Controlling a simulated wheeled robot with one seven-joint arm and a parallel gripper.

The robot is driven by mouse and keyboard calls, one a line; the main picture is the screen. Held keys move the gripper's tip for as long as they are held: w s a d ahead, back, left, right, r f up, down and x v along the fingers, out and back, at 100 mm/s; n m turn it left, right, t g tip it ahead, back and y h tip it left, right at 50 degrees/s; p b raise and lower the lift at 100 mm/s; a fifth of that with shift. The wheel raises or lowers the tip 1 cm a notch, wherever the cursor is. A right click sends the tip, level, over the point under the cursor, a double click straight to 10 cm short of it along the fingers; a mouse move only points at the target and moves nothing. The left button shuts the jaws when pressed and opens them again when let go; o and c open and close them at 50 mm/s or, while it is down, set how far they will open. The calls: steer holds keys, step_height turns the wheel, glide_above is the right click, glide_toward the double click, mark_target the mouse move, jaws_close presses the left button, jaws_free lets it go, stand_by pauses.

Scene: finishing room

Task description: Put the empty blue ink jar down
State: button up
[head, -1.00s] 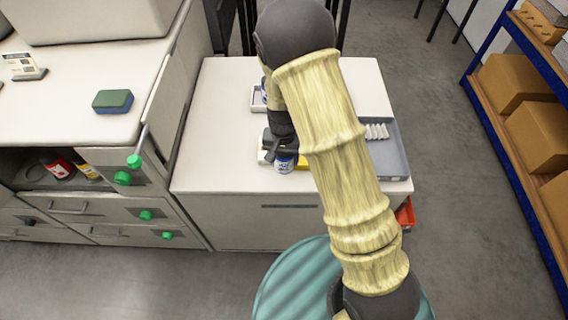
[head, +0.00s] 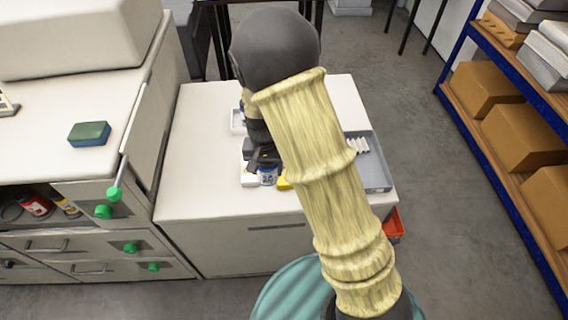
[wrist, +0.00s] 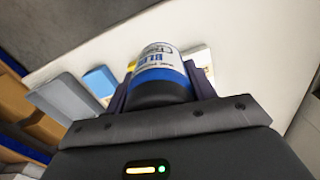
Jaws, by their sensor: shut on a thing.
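The blue ink jar (head: 267,176) is a small white jar with a blue band and label. It shows large in the wrist view (wrist: 158,68), where "BLUE" can be read on its label. My gripper (head: 262,162) is shut on it, with a dark finger on either side. My arm hides part of the worktop to the right of the jar.
A grey tray (head: 376,175) with white rolls is at the right. The worktop's left part is clear. A green-and-blue sponge (head: 89,133) lies on the left counter.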

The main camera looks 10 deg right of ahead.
steer(key=w+d+f+n, duration=0.1)
steer(key=w+d+f, duration=0.1)
steer(key=d, duration=0.4)
steer(key=w+d+f+n, duration=0.1)
steer(key=w+d+f, duration=0.1)
steer(key=d, duration=0.5)
steer(key=shift+d, duration=0.25)
steer(key=shift+w+d, duration=0.1)
steer(key=shift+w, duration=0.1)
